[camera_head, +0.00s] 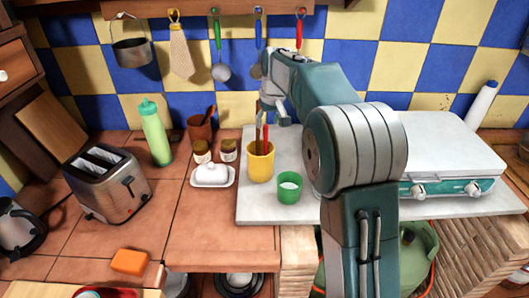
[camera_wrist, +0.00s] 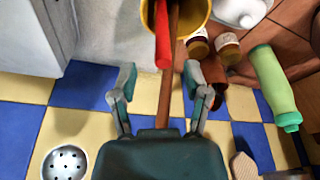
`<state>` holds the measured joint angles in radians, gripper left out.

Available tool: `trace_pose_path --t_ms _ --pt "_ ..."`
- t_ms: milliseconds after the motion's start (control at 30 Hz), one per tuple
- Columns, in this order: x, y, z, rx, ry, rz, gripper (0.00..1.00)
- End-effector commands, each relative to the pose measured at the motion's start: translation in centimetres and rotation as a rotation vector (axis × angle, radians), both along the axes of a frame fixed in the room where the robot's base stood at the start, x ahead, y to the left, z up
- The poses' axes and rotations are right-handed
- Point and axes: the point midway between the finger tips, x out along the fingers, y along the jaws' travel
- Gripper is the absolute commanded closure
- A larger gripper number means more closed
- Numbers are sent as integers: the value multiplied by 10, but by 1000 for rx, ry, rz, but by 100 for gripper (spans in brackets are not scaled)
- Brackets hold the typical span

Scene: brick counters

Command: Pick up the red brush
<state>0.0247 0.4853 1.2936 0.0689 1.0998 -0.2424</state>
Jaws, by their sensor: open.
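A red handle (camera_wrist: 162,34), likely the red brush, stands in a yellow cup (camera_head: 260,166). In the head view only a thin red part (camera_head: 265,138) shows above the rim. A brown wooden handle (camera_wrist: 171,75) stands beside it in the same cup. My gripper (camera_wrist: 160,76) is open, its two fingers apart with the brown handle showing between them in the wrist view. The red handle's end lies just beyond the fingertips in that picture. I cannot tell whether anything is touched. In the head view my arm partly hides the gripper.
A green cup (camera_head: 289,187) stands right of the yellow cup, close to my arm. A white butter dish (camera_head: 212,175) and small jars (camera_head: 228,150) are to the left. A white-topped stove (camera_head: 440,145) is at the right. Utensils hang on the tiled wall behind.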

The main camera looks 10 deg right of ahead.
Motion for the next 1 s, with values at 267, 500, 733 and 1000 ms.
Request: trace_pose_path --t_ms 267,500,733,1000 --pt "5 5 -27 -3 2 2 39" --pt "12 4 -60 -2 0 1 39" --pt "13 3 -65 -2 -1 1 39" --pt "13 4 -65 -3 -2 1 100"
